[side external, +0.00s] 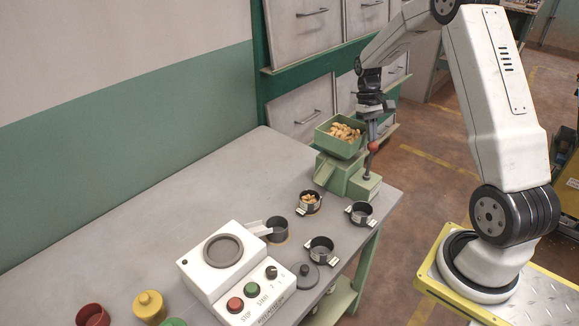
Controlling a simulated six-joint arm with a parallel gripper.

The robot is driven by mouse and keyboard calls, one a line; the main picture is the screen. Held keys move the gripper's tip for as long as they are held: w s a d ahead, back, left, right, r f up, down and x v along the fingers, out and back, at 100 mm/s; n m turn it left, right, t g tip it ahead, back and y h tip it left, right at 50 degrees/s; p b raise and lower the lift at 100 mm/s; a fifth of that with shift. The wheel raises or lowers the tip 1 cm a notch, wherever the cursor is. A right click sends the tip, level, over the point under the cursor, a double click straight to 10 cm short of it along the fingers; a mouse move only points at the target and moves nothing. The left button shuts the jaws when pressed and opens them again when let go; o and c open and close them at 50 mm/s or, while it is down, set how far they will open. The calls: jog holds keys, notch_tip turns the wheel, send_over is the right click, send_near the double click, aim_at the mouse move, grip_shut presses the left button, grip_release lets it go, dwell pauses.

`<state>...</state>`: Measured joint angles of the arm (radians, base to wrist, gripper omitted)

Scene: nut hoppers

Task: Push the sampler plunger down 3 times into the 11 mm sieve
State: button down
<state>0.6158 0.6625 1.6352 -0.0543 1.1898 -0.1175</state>
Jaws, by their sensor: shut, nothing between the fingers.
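The nut sampler is a green hopper (341,146) of nuts on a green body (342,176) at the table's far right corner. Its plunger has a red knob (373,147) on a thin upright rod, at the right of the hopper. My gripper (372,138) points down, shut and empty, right above the knob; I cannot tell whether it touches it. A dark sieve cup (309,203) with some nuts in it stands in front of the sampler's spout (325,171). Its size label is too small to read.
Two more sieve cups (360,214) (320,250) stand near the table's right edge. A dark cup (277,230) stands by a white machine (222,262) with start and stop buttons. Coloured pots (150,306) stand front left. The table's left middle (190,210) is clear.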

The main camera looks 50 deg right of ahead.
jog(key=v, duration=1.4)
dwell(0.8)
jog(key=a+f+n+t+h, duration=0.1)
jog(key=a+f, duration=0.2)
jog(key=a, duration=0.5)
jog(key=a+f+n+t+h, duration=0.1)
jog(key=a+f+n+t, duration=0.15)
jog(key=a, duration=0.55)
jog(key=s+a+f+n+t, duration=0.2)
jog(key=s+a+f, duration=0.4)
jog(key=s+a, duration=0.5)
jog(key=shift+a+t, duration=0.35)
jog(key=shift+a, duration=0.1)
